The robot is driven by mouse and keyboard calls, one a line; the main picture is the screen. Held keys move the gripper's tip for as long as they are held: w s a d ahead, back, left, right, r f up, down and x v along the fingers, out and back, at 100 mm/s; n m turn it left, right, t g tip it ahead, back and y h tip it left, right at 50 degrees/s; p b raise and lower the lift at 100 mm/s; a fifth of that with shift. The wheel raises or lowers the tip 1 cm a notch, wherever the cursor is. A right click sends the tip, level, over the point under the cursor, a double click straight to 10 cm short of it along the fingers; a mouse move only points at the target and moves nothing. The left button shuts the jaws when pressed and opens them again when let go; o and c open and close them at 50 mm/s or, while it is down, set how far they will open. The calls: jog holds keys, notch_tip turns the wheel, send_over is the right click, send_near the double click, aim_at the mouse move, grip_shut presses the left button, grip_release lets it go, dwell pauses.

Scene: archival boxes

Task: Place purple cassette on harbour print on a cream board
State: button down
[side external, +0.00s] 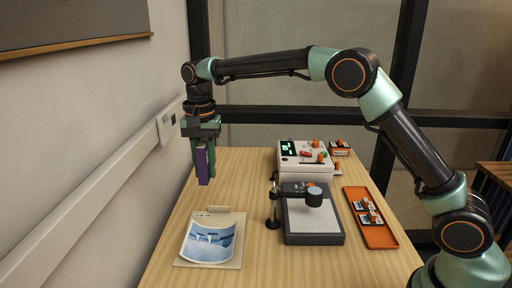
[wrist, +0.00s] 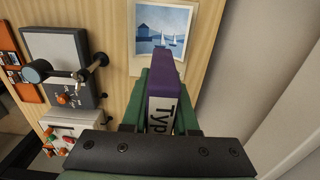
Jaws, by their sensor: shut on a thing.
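The purple cassette (side external: 203,165) hangs upright below my gripper (side external: 202,148), whose jaws are shut on it. The harbour print (side external: 208,240) is a blue picture with white sailboats on a cream board (side external: 237,262), lying at the near left of the wooden table. In the wrist view the print (wrist: 161,28) lies beyond the cassette's far end. The cassette is in the air, apart from the print.
A black stand with a grey plate (side external: 313,222) and a post (side external: 273,208) is right of the print. A cream device with knobs (side external: 305,160) stands behind it. An orange tray (side external: 378,236) with small items is at the right. The wall (side external: 90,130) runs close along the left.

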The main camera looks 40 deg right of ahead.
aim_at(213, 238)
notch_tip(213, 238, down, 19)
jog(key=shift+f, duration=0.1)
dwell(0.4)
jog(key=shift+f, duration=0.1)
jog(key=c, duration=0.7)
grip_release()
